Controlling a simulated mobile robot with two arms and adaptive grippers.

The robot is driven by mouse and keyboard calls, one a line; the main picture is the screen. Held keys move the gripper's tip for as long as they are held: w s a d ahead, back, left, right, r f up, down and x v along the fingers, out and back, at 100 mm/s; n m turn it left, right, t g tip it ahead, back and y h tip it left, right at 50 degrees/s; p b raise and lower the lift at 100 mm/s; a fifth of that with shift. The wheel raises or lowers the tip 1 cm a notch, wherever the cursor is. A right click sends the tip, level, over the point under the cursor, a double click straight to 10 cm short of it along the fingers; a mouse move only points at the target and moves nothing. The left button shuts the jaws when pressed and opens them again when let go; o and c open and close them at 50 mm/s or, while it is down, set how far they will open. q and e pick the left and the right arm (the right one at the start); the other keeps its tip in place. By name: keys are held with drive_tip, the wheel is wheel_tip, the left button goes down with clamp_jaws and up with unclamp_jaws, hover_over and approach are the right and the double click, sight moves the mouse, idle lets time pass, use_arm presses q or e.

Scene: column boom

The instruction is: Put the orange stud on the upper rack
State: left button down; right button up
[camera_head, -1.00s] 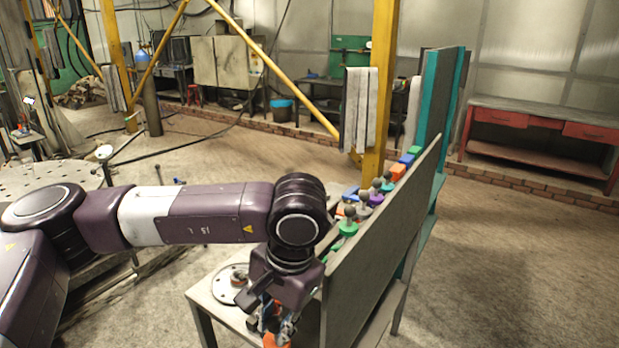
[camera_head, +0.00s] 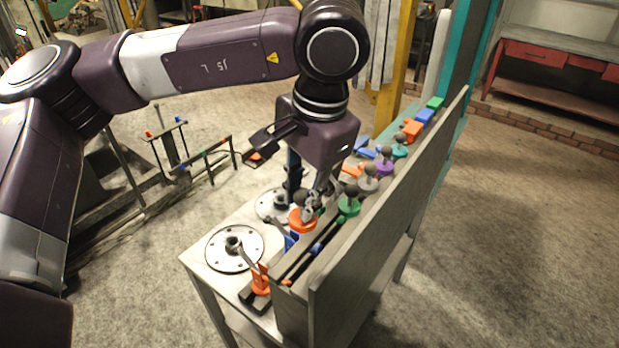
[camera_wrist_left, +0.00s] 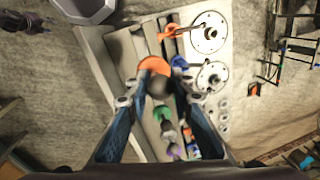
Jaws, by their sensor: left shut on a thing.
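The orange stud, an orange disc (camera_head: 301,223) with a grey ball-like knob, is in my left gripper (camera_head: 310,200) above the bench. In the left wrist view my left gripper (camera_wrist_left: 155,95) is shut on the stud's knob, with the orange disc (camera_wrist_left: 153,66) beyond it. The fingers partly hide the knob. A row of similar studs stands along a ledge beside the grey panel: green (camera_head: 349,207), pale grey (camera_head: 368,183), purple (camera_head: 384,166) and teal (camera_head: 399,150). I cannot tell which ledge is the upper rack. My right gripper is not in view.
The upright grey panel (camera_head: 380,215) stands close on the right of the gripper. Round flanged plates (camera_head: 222,258) lie on the bench at the left. An orange clamp-like part (camera_head: 261,280) stands at the near end. Orange, blue (camera_head: 425,116) and green blocks sit farther back.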

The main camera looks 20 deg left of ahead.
sight(301, 222)
use_arm(q)
drive_tip(key=shift+s, duration=0.2)
drive_tip(key=shift+s+f+b, duration=0.4)
drive_tip(key=shift+s+b, duration=0.1)
drive_tip(key=shift+s, duration=0.25)
drive_tip(key=shift+f+b, duration=0.6)
drive_tip(key=shift+f, duration=0.3)
drive_tip(key=shift+w+f+b, duration=0.2)
drive_tip(key=shift+f+b, duration=0.15)
drive_tip(key=shift+f, duration=0.25)
drive_tip(key=shift+w+f+b, duration=0.15)
drive_tip(key=shift+f+b, duration=0.15)
drive_tip(key=shift+f, duration=0.55)
drive_tip(key=shift+s, duration=0.1)
drive_tip(key=shift+s+a, duration=0.1)
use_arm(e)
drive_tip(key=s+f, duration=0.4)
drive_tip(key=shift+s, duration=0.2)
